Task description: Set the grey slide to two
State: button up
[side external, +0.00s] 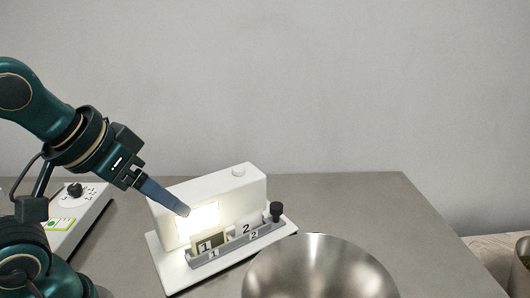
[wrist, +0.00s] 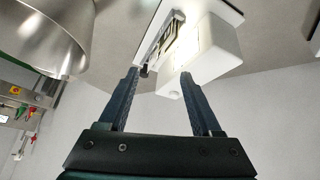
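A white box-shaped device (side external: 222,190) with a lit window stands on a white base plate (side external: 172,277). A grey slide or rail (side external: 232,250) runs along its front, with tags reading 1 on the left and 2 on the right. A black knob (side external: 276,208) stands at the right end of this strip. I cannot tell which number the slide is set to. My gripper (side external: 183,211) points down at the left part of the device, apart from the knob. In the wrist view my gripper (wrist: 162,74) has its fingers apart, with nothing held between them. The device (wrist: 212,52) shows beyond them.
A shiny metal bowl (side external: 320,272) stands close in front of the device's right side. A white unit with a black dial (side external: 75,189) is at the left. The grey table (side external: 370,200) is clear behind the bowl and to the right.

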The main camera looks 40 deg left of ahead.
jog(key=w+r+n, duration=0.2)
jog(key=w+r, duration=0.1)
jog(key=w, duration=0.4)
jog(key=g+y, duration=0.1)
jog(key=g, duration=0.1)
send_over(277, 206)
jog(key=s, duration=0.2)
notch_tip(277, 206, down, 11)
jog(key=shift+d+f+n, duration=0.3)
jog(key=shift+f+n, duration=0.1)
jog(key=shift+f, duration=0.15)
jog(key=shift+x, duration=2.25)
jog(key=shift+a, duration=0.1)
jog(key=shift+s, duration=0.1)
grip_shut()
